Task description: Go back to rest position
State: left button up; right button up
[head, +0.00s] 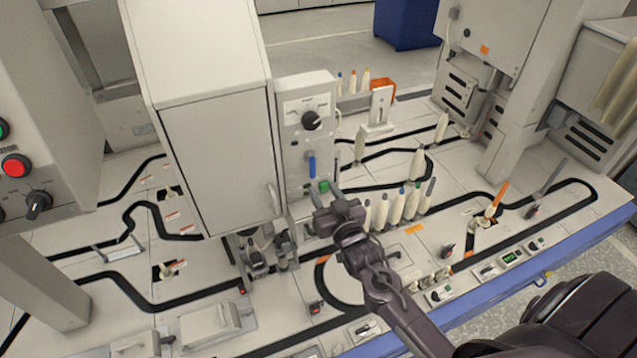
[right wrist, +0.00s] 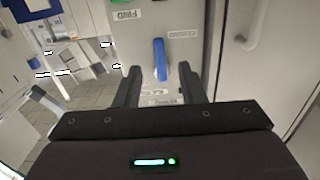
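My right gripper (head: 338,214) is in front of the grey control box (head: 294,130) on the machine, just below its blue lever (head: 311,166). In the right wrist view the two fingers of my right gripper (right wrist: 158,82) stand apart with nothing between them that they touch. The blue lever (right wrist: 160,60) hangs ahead of the fingertips, near the middle of the gap, and appears apart from them. My left gripper is not in view.
A row of bobbins (head: 398,205) stands right beside my right forearm. The tall white machine cabinet (head: 222,150) is left of the gripper. A blue edge (head: 590,233) runs along the table front. More bobbins (head: 352,83) stand behind the control box.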

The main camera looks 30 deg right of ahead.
jog(key=shift+s, duration=0.7)
